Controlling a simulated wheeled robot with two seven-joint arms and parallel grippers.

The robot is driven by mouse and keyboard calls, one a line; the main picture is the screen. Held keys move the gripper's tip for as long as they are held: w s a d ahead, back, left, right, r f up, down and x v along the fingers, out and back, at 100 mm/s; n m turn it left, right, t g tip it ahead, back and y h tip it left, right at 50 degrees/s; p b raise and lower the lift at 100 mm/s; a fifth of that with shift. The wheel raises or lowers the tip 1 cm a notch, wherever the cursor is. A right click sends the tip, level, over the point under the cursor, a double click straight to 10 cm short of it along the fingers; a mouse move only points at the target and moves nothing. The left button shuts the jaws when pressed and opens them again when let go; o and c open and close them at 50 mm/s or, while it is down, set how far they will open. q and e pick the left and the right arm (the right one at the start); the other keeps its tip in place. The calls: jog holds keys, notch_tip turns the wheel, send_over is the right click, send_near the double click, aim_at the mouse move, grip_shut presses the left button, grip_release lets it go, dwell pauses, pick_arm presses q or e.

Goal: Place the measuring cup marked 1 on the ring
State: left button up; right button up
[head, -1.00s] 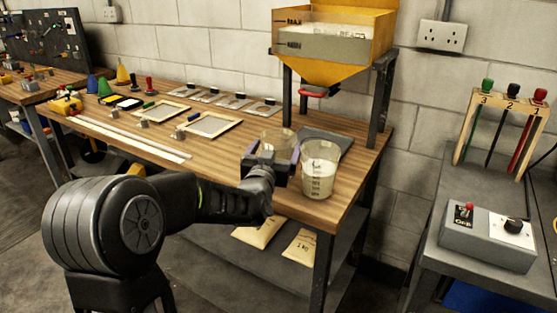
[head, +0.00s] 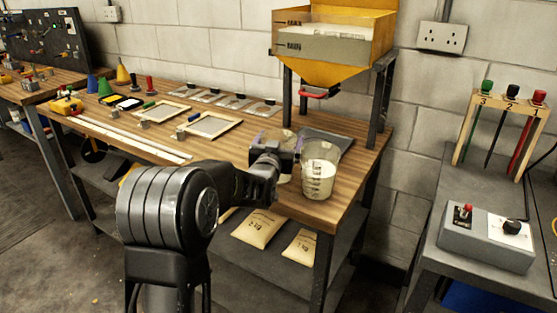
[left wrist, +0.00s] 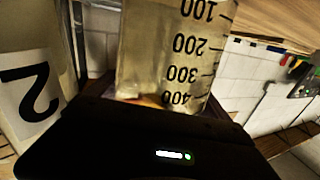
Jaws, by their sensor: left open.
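A clear measuring cup (head: 285,178) stands on the wooden bench, mostly hidden behind my left gripper (head: 277,141). The left gripper is open, its fingers at this cup. In the left wrist view the cup (left wrist: 165,50) fills the space before the palm, its 100 to 400 scale upside down; no number mark shows on it. I cannot make out the ring. My right gripper is not in view.
A yellow hopper (head: 331,66) on dark legs stands behind the cups, with a dark plate (head: 328,143) below it. Framed trays (head: 210,124) and long white strips (head: 130,138) lie to the left. The bench's front edge is close to the cups.

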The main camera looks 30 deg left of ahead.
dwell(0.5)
pick_arm(q)
jog(key=c, duration=1)
jog(key=shift+r, duration=0.1)
jog(key=shift+c, duration=0.2)
notch_tip(320, 180, up, 10)
jog(key=shift+p, duration=0.35)
